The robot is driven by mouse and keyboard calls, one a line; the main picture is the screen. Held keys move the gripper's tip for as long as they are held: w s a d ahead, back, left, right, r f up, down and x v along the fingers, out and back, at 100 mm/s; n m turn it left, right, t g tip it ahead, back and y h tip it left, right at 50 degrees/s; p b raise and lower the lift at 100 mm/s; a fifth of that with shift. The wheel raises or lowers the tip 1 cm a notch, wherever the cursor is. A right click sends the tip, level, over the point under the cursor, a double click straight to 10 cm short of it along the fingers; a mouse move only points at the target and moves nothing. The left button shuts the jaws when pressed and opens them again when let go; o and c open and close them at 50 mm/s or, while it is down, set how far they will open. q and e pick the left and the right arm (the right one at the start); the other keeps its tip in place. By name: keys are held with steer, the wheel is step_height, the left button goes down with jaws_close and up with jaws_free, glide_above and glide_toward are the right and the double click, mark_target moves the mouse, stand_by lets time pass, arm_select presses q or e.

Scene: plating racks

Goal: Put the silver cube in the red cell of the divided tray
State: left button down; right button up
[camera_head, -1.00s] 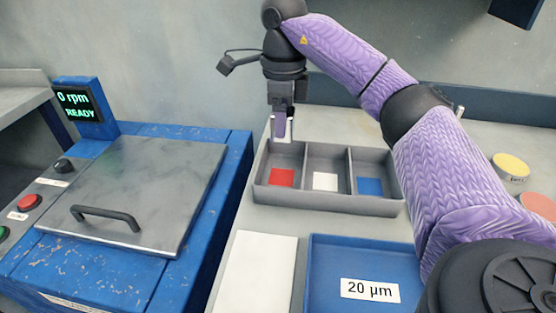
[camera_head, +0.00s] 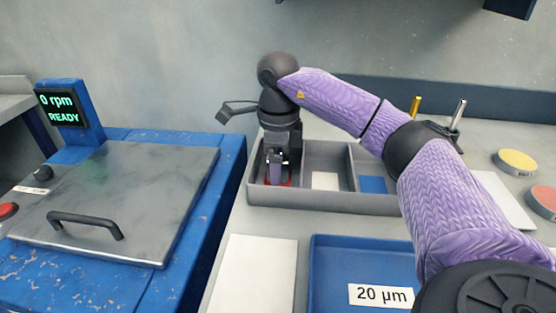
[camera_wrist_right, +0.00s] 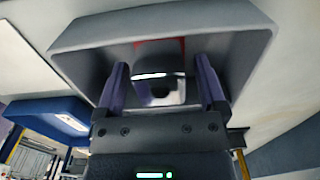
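The silver cube (camera_wrist_right: 158,88) is in the red cell of the grey divided tray (camera_head: 330,201), with red floor (camera_wrist_right: 158,46) showing beside it in the right wrist view. My right gripper (camera_head: 276,180) reaches down into that left-hand cell. In the right wrist view, its two purple fingers (camera_wrist_right: 162,82) stand on either side of the cube, with narrow gaps between them and its sides. In the head view, the gripper largely hides the cube and the red floor. My left gripper is not in view.
The tray's white cell (camera_head: 325,181) and blue cell (camera_head: 372,184) look empty. A blue tray labelled 20 µm (camera_head: 335,266) and a white plate (camera_head: 253,275) lie in front. A blue machine with a metal lid (camera_head: 125,200) stands left. Tray walls surround my right gripper closely.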

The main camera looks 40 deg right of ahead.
arm_select(q)
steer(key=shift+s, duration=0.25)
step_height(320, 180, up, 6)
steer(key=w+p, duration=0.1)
steer(key=p, duration=0.5)
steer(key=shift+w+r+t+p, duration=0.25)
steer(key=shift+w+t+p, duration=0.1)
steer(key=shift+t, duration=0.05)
arm_select(e)
step_height(320, 180, up, 12)
